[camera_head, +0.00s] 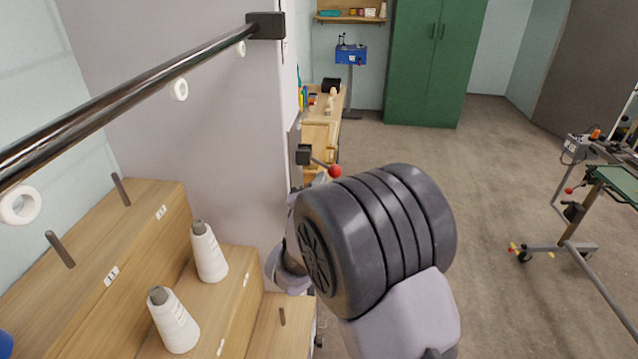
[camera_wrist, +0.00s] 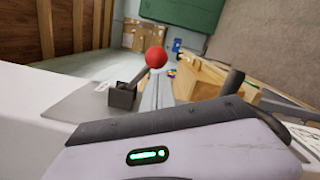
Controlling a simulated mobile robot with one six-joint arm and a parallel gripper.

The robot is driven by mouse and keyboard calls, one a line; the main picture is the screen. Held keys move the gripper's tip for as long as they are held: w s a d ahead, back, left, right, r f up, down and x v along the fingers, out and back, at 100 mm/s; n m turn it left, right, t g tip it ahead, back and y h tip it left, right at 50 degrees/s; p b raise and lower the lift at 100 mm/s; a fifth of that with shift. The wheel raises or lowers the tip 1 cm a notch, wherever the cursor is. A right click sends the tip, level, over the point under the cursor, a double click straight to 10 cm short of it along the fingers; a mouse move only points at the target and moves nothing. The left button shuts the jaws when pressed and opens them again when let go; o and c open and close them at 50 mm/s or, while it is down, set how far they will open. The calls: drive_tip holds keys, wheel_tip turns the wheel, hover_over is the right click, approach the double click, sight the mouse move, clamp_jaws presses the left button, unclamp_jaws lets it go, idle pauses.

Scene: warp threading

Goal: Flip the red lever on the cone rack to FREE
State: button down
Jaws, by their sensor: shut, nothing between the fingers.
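The lever with a red ball knob (camera_head: 334,171) sticks out from a dark block on the edge of the tall grey panel, pointing right and slightly down. In the wrist view the red knob (camera_wrist: 156,57) stands up and right of its dark pivot block on a grey plate (camera_wrist: 80,105). White marking on the plate is too small to read. My gripper (camera_wrist: 160,78) shows as shut, narrow grey fingers just below the knob in the picture, holding nothing. I cannot tell whether they touch the lever.
Stepped wooden shelves (camera_head: 95,240) with white thread cones (camera_head: 209,252) and pegs stand left of the panel (camera_head: 215,120). A metal bar (camera_head: 130,90) with white rings crosses above. A workbench (camera_head: 322,135) lies beyond. Open floor (camera_head: 500,160) is at right.

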sight(331, 170)
drive_tip(key=shift+d+r+n+p, duration=0.25)
drive_tip(key=shift+n+p, duration=0.35)
drive_tip(key=r+n+p, duration=0.1)
drive_tip(key=d+n+p, duration=0.1)
drive_tip(key=n+p, duration=0.1)
drive_tip(key=r+n+p, duration=0.1)
drive_tip(key=n, duration=0.1)
drive_tip(key=shift+d+r+t, duration=0.3)
drive_tip(key=shift+d, duration=0.1)
drive_tip(key=shift+r+y+p, duration=0.2)
drive_tip(key=shift+y+p, duration=0.1)
drive_tip(key=shift+p, duration=0.15)
drive_tip(key=shift+d+r+p, duration=0.15)
drive_tip(key=shift+r+p, duration=0.15)
drive_tip(key=shift+r, duration=0.35)
drive_tip(key=shift+r+p, duration=0.35)
drive_tip(key=shift+r, duration=0.7)
drive_tip(key=s+a+f, duration=0.1)
drive_tip(key=s, duration=1.6)
drive_tip(key=shift+s+a+f, duration=0.2)
drive_tip(key=shift+f, duration=0.15)
